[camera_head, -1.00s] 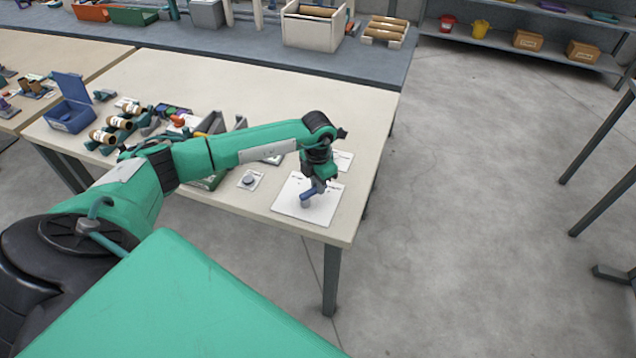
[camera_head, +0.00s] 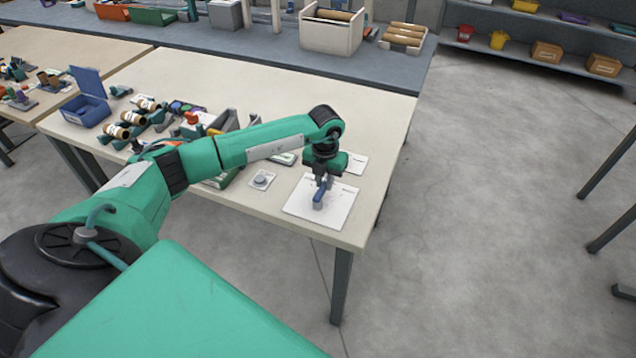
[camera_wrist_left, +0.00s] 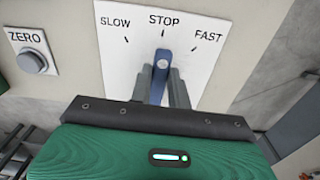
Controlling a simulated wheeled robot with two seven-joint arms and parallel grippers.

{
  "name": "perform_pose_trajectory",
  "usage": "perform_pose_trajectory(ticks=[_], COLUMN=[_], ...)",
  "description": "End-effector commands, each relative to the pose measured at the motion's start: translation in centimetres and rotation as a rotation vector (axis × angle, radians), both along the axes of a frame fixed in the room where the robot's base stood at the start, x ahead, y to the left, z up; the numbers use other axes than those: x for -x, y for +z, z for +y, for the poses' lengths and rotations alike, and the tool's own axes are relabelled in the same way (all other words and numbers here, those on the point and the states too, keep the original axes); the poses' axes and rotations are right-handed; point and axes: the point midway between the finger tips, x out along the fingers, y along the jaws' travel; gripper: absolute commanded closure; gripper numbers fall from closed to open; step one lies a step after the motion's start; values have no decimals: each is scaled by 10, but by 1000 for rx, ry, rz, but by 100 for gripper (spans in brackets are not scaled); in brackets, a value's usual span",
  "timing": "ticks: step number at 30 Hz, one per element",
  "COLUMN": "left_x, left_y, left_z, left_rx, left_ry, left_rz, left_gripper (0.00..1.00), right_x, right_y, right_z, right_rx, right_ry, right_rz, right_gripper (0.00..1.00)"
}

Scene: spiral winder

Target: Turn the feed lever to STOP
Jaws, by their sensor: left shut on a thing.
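The feed lever (camera_wrist_left: 161,74) is a blue lever on a white plate (camera_wrist_left: 115,62) marked SLOW, STOP and FAST. In the left wrist view it points up at the STOP mark, between SLOW and FAST. In the head view the lever (camera_head: 319,194) stands on its plate (camera_head: 338,214) near the table's front right corner. My right gripper is not in view.
A ZERO button (camera_wrist_left: 32,62) sits on a small plate left of the lever plate. A blue open box (camera_head: 85,108) and several spools (camera_head: 130,118) are farther left on the table (camera_head: 375,110). Open floor lies to the right.

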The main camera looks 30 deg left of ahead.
Motion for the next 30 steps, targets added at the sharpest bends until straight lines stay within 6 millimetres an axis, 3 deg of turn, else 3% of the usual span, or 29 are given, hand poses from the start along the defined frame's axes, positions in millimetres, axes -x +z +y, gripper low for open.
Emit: perform_pose_trajectory(ticks=[17, 18, 21, 30], left_x=[-7, -7, -7, -6], left_y=[2, 2, 1, 2], left_z=[-8, -8, -8, -9], left_rx=[-1, -1, -1, 0], left_ry=[23, 23, 23, 22], left_rz=[-4, -4, -4, -3], left_gripper=[100, 76, 60, 60], right_x=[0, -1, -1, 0], right_y=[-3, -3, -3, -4], right_z=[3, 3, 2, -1], right_rx=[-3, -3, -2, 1], right_ry=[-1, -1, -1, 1], right_rz=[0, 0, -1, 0], right_gripper=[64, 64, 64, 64])
